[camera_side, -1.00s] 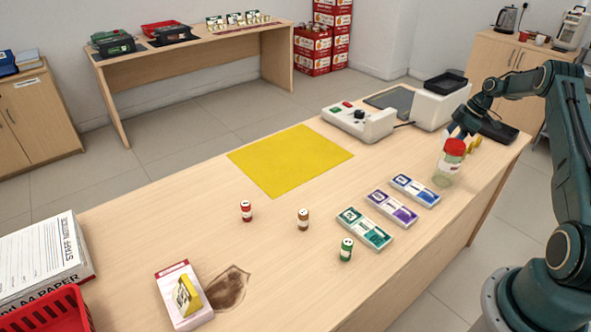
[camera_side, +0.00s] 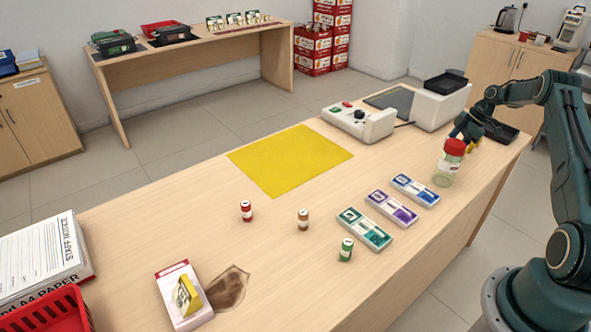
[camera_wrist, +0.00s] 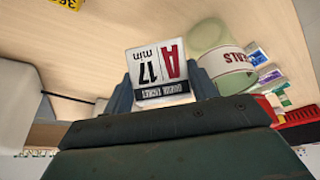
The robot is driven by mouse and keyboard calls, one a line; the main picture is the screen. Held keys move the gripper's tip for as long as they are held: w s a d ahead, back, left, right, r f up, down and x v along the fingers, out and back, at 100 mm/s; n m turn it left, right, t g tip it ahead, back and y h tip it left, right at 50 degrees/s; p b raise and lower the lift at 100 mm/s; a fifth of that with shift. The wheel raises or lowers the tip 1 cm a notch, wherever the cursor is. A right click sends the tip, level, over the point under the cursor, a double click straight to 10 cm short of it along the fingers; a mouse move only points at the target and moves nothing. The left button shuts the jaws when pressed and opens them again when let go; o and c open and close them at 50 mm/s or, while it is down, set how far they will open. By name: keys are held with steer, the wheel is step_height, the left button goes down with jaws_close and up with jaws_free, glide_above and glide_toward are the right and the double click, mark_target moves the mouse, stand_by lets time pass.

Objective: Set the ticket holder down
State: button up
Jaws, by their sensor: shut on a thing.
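My gripper (camera_side: 464,136) is over the far right end of the counter, behind the red-lidded jar. The lettering appears upside down there. In the side view the holder is mostly hidden by the gripper, with small yellow bits beside the fingers. I cannot tell whether the holder touches the counter.
The clear jar (camera_side: 446,173) with a red lid stands close by; it also shows in the wrist view (camera_wrist: 213,42). Blue, purple and teal packs (camera_side: 391,208) lie in front. A grey machine (camera_side: 358,122) stands left. A yellow mat (camera_side: 290,160) lies bare mid-counter.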

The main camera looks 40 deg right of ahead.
steer(key=shift+f, duration=2.35)
steer(key=shift+f, duration=0.55)
steer(key=o, duration=1.1)
steer(key=shift+c, duration=0.2)
